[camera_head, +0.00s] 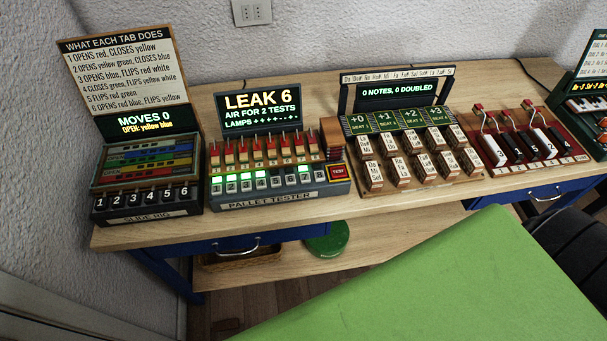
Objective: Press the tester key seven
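The pallet tester (270,199) is a dark grey box on the wooden bench, left of the middle. Its screen (261,105) reads "LEAK 6", "AIR FOR 2 TESTS" and a lamps line of plus and minus signs. A row of red-topped wooden pieces (257,151) runs across it. Below is a row of small numbered places, with the first four lit green. The seventh place (304,176) is also lit green; its number is too small to read surely. A red TEST button (338,172) sits at its right end. Neither gripper is in view.
The slide rig (152,217) stands left of the tester. A block-keyed beat device (420,185) and a red device with black and white keys (522,170) stand right. A large green surface (450,290) fills the foreground. A basket (240,262) sits on the lower shelf.

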